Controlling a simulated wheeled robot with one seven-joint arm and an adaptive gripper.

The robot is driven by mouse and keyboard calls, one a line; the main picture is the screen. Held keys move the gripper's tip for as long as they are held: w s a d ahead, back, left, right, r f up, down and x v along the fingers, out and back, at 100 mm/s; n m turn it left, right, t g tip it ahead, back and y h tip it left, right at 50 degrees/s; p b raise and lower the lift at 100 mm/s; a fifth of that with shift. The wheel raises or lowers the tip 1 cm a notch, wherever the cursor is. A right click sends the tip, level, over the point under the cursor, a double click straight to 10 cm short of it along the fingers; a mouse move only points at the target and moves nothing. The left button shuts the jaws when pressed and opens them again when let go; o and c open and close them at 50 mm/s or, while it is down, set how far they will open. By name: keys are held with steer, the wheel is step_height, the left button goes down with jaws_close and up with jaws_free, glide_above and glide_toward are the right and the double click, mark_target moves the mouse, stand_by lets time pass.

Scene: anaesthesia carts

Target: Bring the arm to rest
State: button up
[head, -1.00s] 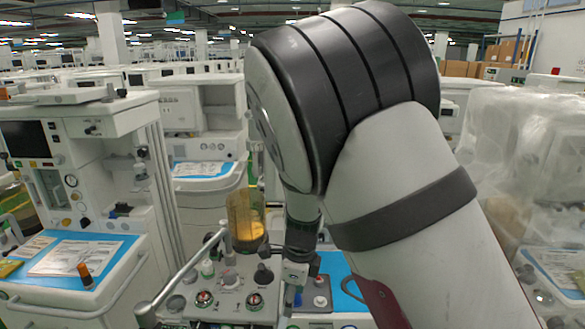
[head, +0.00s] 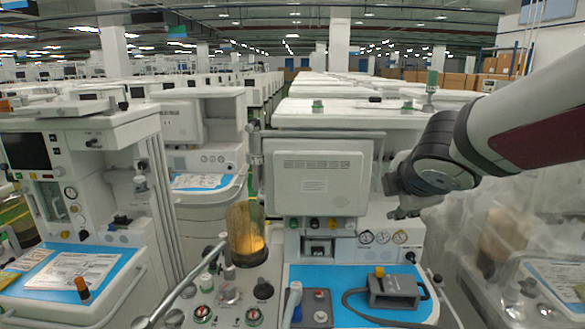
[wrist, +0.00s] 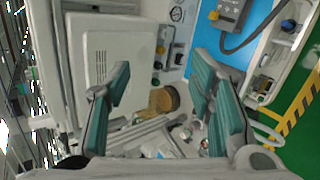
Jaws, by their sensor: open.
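My arm reaches in from the right edge of the head view, its dark wrist joint in front of the middle anaesthesia cart (head: 318,185). My gripper (head: 398,198) is small and partly hidden by the wrist in the head view. In the wrist view my gripper (wrist: 160,88) shows two teal-padded fingers spread wide apart. Nothing is between them; the cart's monitor back, amber canister (wrist: 164,99) and blue worktop (wrist: 205,45) show beyond the fingers.
The amber canister (head: 245,235) stands left of the blue worktop (head: 340,280), which carries a grey device with a cable (head: 393,290). Another cart (head: 95,150) stands at the left. Plastic-wrapped equipment (head: 510,235) is at the right, below my arm.

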steer(key=s+d+m+g+h, duration=0.15)
steer(key=s+d+m, duration=0.25)
steer(key=s+m, duration=0.8)
steer(key=s+a+f+m+g+y, duration=0.1)
steer(key=s+a+m, duration=0.1)
steer(key=s, duration=0.4)
steer(key=s+a+f+m+g+y, duration=0.1)
steer(key=s+a+m+g+y, duration=0.1)
steer(key=s, duration=0.5)
steer(key=a+m, duration=0.1)
steer(key=m, duration=0.1)
steer(key=shift+f+m, duration=0.4)
steer(key=shift+s, duration=0.1)
